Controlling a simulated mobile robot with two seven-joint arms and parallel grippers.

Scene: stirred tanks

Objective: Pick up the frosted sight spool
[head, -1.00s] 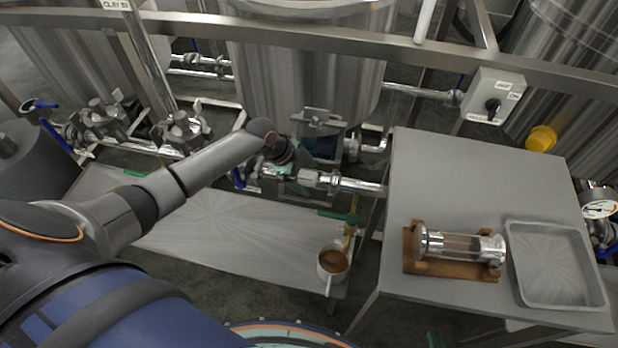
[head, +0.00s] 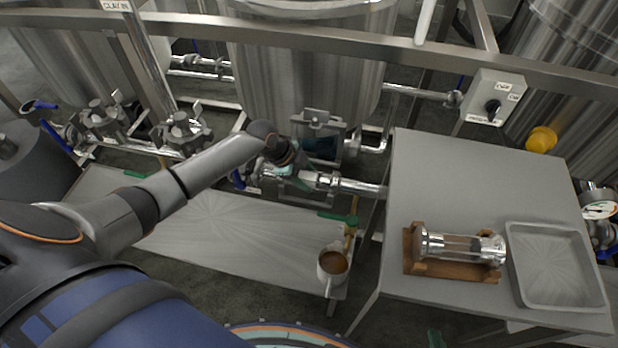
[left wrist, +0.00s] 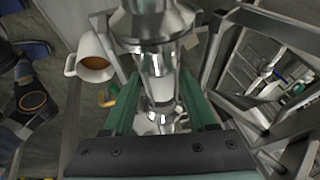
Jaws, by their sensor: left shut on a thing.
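My left gripper (head: 302,176) reaches in from the left to the pipework in front of the middle tank. In the left wrist view its green fingers (left wrist: 159,108) are shut on a spool with a pale glass middle and steel ends, the frosted sight spool (left wrist: 161,88). The spool appears in line with steel fittings (left wrist: 152,22); I cannot tell whether it is separate from them. In the head view the gripper mostly hides it. Another sight spool (head: 460,246), with clearer glass and steel ends, lies on a wooden cradle (head: 450,268) on the right table. My right gripper is not in view.
The grey table (head: 480,175) at right also bears an empty metal tray (head: 553,268). A cup with brown liquid (head: 332,264) is near the low bench's (head: 235,225) right end, with a green-handled tool (head: 338,217) nearby. Tanks, pipes and a frame rail (head: 330,42) crowd the back.

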